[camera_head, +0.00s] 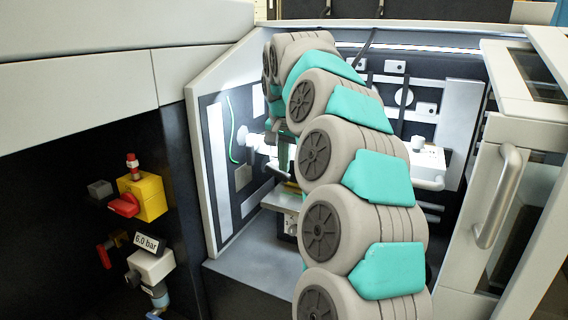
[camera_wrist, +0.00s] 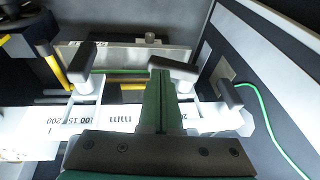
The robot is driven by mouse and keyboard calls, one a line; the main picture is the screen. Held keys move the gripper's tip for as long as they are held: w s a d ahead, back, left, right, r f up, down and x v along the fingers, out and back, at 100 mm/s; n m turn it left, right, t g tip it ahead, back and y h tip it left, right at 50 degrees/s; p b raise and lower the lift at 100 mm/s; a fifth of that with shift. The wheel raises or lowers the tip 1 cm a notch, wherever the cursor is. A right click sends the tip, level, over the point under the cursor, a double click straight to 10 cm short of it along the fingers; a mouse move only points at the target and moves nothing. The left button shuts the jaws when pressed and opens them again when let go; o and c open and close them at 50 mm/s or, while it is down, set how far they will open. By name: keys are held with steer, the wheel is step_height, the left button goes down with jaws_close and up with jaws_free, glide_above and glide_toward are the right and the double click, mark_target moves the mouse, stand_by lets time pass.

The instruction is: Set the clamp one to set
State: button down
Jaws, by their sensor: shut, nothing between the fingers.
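In the wrist view, my gripper (camera_wrist: 160,78) points into the machine with its green fingers together and nothing between them. Its tips are close to a white clamp with a black lever (camera_wrist: 172,69); I cannot tell whether they touch. A second black-levered clamp (camera_wrist: 84,66) stands to the left, and a third black lever (camera_wrist: 231,96) to the right. I cannot tell which is clamp one. They stand along a white rail with a millimetre scale (camera_wrist: 92,121), partly hidden by the gripper. In the head view, my gripper (camera_head: 284,156) is small and partly hidden behind my arm.
A green cable (camera_wrist: 264,110) runs down the right wall in the wrist view. In the head view, an open glazed door with a handle (camera_head: 500,196) stands right of my arm. A yellow box with a red knob (camera_head: 142,197) and a 6.0 bar label are at left.

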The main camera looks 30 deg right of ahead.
mark_target(285, 175)
steer(key=shift+s+d+f+t+y+b, duration=0.1)
steer(key=shift+f+t+y+b, duration=0.25)
steer(key=shift+b, duration=0.35)
steer(key=shift+s+f+t+b, duration=0.15)
steer(key=shift+t+b, duration=0.1)
steer(key=shift+b, duration=0.2)
steer(key=f+t+y+b, duration=0.1)
steer(key=b, duration=0.1)
steer(key=t+b, duration=0.1)
steer(key=b, duration=0.1)
steer(key=shift+s+d+f+m+y, duration=0.2)
steer(key=shift+f+m+y, duration=0.1)
steer(key=shift+f+y, duration=0.05)
steer(key=shift+f+m+t+y+b, duration=0.15)
steer(key=shift+f+t+y+b, duration=0.2)
steer(key=shift+t+b, duration=0.25)
steer(key=shift+f+m+t+y+b, duration=0.2)
steer(key=shift+t+y+b, duration=0.25)
steer(key=shift+t+b, duration=0.15)
steer(key=shift+f, duration=0.15)
steer(key=shift+w+f, duration=0.1)
steer(key=shift+f, duration=0.25)
steer(key=shift+r, duration=0.1)
steer(key=shift+r+p, duration=0.4)
steer(key=shift+r, duration=0.35)
